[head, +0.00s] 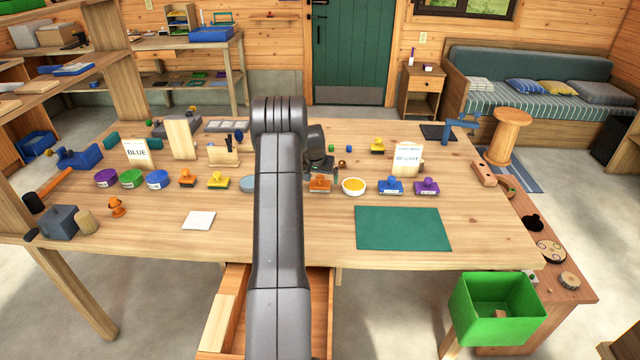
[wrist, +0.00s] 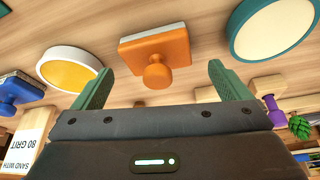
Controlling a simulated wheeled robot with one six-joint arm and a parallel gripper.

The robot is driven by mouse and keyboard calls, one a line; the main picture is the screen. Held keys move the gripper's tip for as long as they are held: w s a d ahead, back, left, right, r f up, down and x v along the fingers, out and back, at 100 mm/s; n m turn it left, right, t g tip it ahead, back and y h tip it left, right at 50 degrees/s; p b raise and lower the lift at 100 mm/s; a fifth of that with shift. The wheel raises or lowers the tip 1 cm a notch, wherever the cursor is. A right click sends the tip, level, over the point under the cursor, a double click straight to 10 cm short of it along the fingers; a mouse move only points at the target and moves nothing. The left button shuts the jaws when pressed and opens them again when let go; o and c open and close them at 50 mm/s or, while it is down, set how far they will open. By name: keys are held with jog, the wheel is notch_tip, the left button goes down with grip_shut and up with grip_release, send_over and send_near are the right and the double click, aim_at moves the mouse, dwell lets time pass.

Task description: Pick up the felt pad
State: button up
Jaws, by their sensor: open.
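Nothing is clearly marked as the felt pad, and I cannot tell which round piece it is. A round yellow-topped pad in a white rim (head: 353,187) lies on the table right of the arm; it also shows at left in the wrist view (wrist: 70,70). A round grey disc (head: 248,184) lies left of the arm, partly hidden by it; a teal-rimmed pale disc is at upper right in the wrist view (wrist: 272,25). My gripper (wrist: 160,72) is open and empty. An orange stamp (wrist: 157,50) appears between its fingers, apart from them.
A blue stamp (head: 390,186) and a purple stamp (head: 426,187) stand right of the yellow pad. A green mat (head: 403,228) and a white square (head: 198,220) lie flat nearer the front. A green bin (head: 497,308) stands at front right. The table front is mostly clear.

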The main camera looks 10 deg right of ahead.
aim_at(320, 176)
jog(key=shift+w+d+f, duration=0.15)
jog(key=shift+f, duration=0.3)
jog(key=c, duration=1.1)
notch_tip(320, 176, up, 10)
jog(key=shift+r+b, duration=0.1)
jog(key=shift+b, duration=0.75)
